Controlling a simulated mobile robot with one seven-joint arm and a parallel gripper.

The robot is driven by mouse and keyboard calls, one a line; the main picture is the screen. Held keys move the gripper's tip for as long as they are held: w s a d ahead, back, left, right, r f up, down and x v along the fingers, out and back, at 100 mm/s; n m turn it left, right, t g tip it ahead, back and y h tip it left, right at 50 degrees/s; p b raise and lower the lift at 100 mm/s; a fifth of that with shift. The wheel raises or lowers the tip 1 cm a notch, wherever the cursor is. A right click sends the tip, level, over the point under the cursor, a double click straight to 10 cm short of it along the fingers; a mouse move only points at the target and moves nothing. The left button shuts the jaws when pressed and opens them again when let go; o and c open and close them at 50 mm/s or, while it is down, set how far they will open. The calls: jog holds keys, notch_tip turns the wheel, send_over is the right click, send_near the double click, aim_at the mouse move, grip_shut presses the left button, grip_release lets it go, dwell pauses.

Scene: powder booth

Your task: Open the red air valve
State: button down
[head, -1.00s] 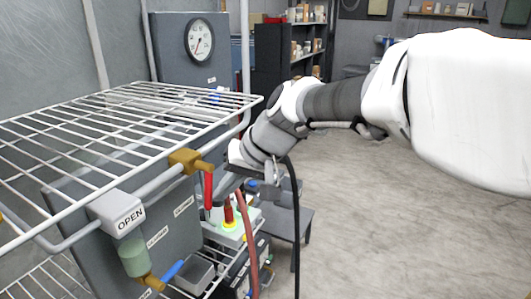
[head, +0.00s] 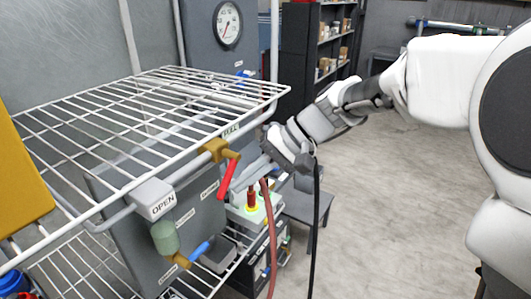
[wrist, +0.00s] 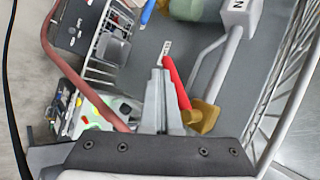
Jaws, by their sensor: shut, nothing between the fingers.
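The red valve handle (head: 228,180) hangs from a brass valve body (head: 213,150) on the grey pipe at the rack's front edge. It slants, with its lower end to the left, toward the OPEN label (head: 155,200). My gripper (head: 243,179) is shut and empty, just right of the handle. In the wrist view the shut fingers (wrist: 156,75) lie close alongside the red handle (wrist: 176,83), with the brass body (wrist: 201,117) near their base. I cannot tell whether they touch it.
A white wire rack (head: 110,120) spans the left. A red hose (head: 270,235) and a black cable (head: 314,230) hang right of the valve. A blue handle (head: 201,250) sits below. A yellow panel (head: 20,175) stands at far left. The floor at right is clear.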

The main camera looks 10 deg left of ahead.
jog(key=shift+s+a+r+m+g+y+p, duration=0.1)
jog(key=shift+s+r+m+g+y+p, duration=0.25)
jog(key=shift+m+g+y+p, duration=0.5)
jog(key=shift+s+a+r+m+g+y+p, duration=0.15)
jog(key=shift+r+m+g+y+p, duration=0.3)
jog(key=shift+g+p, duration=0.6)
jog(key=shift+s+a+r+m+g+y+p, duration=0.1)
jog(key=shift+s+r+m+g+y+p, duration=0.15)
jog(key=shift+r+m+g+y+p, duration=0.5)
jog(key=shift+f+n+g+y+p, duration=0.25)
jog(key=shift+f+p, duration=0.05)
